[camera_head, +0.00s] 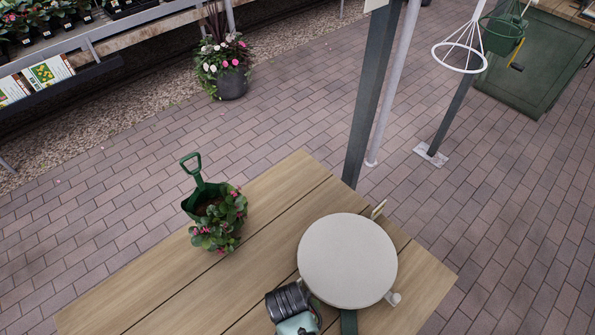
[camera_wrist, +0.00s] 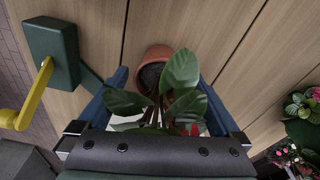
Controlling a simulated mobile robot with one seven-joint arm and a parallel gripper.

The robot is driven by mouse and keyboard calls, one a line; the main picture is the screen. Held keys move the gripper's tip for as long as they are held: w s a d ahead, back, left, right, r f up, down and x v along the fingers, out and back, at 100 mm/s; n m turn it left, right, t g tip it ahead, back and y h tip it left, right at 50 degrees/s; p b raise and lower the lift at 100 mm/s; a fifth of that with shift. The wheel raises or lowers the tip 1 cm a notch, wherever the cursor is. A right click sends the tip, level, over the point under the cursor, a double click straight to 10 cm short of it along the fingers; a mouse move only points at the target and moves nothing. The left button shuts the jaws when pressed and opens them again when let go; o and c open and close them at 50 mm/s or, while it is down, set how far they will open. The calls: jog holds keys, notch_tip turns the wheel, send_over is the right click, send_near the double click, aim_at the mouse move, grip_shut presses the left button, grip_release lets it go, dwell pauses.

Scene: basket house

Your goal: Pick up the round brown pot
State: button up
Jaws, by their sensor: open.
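The round brown pot (camera_wrist: 150,53) shows in the wrist view, with dark soil and a plant with broad green leaves (camera_wrist: 182,72). The leaves cover part of its rim. My gripper (camera_wrist: 162,78) is open, with one blue finger to the left of the pot and one to the right. I see gaps between the pot and both fingers. The pot's depth relative to the fingertips is hard to tell. In the head view I cannot make out the brown pot or my gripper.
The wooden table (camera_head: 150,285) holds a green scoop-shaped planter (camera_head: 191,205) with pink flowers. A pale round disc (camera_head: 347,260) covers part of the table in the head view. A dark green block with a yellow handle (camera_wrist: 30,100) is left in the wrist view. A post (camera_head: 372,95) stands behind.

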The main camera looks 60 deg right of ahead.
jog(key=shift+f, duration=0.35)
jog(key=c, duration=1.4)
jog(key=shift+r, duration=0.1)
